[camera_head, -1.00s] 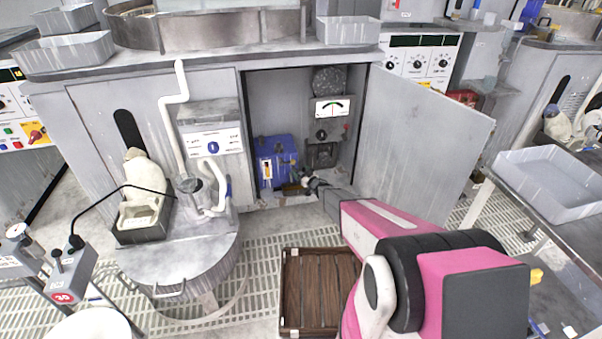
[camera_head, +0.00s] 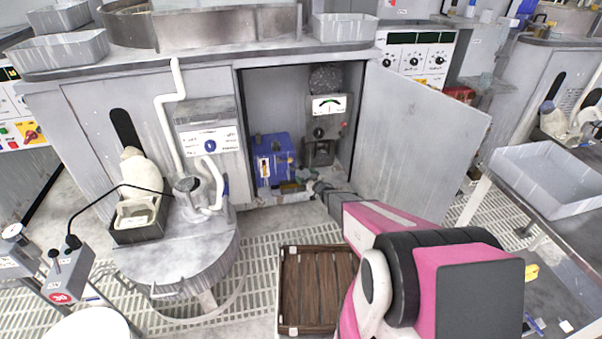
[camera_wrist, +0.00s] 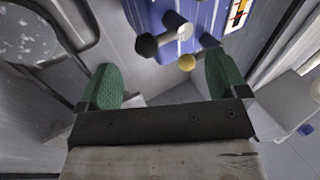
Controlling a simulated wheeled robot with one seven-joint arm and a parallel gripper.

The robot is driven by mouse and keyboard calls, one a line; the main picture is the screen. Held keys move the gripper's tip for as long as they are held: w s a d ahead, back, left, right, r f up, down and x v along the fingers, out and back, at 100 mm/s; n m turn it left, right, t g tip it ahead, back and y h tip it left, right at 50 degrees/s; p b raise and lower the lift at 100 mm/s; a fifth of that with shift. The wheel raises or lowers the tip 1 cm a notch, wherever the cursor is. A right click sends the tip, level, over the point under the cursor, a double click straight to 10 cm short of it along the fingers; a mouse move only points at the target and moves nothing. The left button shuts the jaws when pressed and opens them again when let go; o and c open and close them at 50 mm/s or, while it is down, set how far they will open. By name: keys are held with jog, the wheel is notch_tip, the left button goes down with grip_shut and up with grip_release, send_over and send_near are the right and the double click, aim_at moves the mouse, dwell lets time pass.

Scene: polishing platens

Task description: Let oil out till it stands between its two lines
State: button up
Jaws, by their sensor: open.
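A blue oil tank (camera_head: 273,158) stands inside the open cabinet. Its sight gauge (camera_head: 264,168) is a pale upright strip with an orange-yellow part, too small to read the level against its lines. The wrist view shows the gauge (camera_wrist: 238,14) cut by the top edge, with red, yellow and black marks. A valve handle with a black knob (camera_wrist: 148,46) sticks out of the tank, and a brass-coloured outlet (camera_wrist: 187,62) is below it. My gripper (camera_wrist: 165,80) is open with green pads, short of the handle and empty. In the head view my gripper (camera_head: 308,182) is low at the tank's right.
The cabinet door (camera_head: 420,135) stands open on the right, beside my arm. A grey device with a dial (camera_head: 327,106) is right of the tank. A round metal drum (camera_head: 180,262) stands at left, and a brown slatted crate (camera_head: 317,290) lies on the floor grating.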

jog(key=v, duration=0.5)
jog(key=shift+d+r, duration=0.1)
jog(key=s+d+r+m+g+h, duration=0.2)
jog(key=s+d+r+m+h, duration=0.15)
jog(key=d+r+h, duration=0.35)
jog(key=s+d+r+m+g+h, duration=0.25)
jog(key=s+d+r+h, duration=0.2)
jog(key=r, duration=0.35)
jog(key=s+r+g, duration=0.3)
jog(key=s+r, duration=0.1)
jog(key=s, duration=0.5)
jog(key=s+a+r+m+g, duration=0.1)
jog(key=s+r+g, duration=0.3)
jog(key=s, duration=0.6)
jog(key=s+r+m+g, duration=0.1)
jog(key=s+r+g, duration=0.2)
jog(key=s, duration=0.6)
notch_tip(320, 180, up, 2)
jog(key=shift+s+a+r, duration=0.15)
jog(key=shift+s+r, duration=0.05)
jog(key=shift+s, duration=0.05)
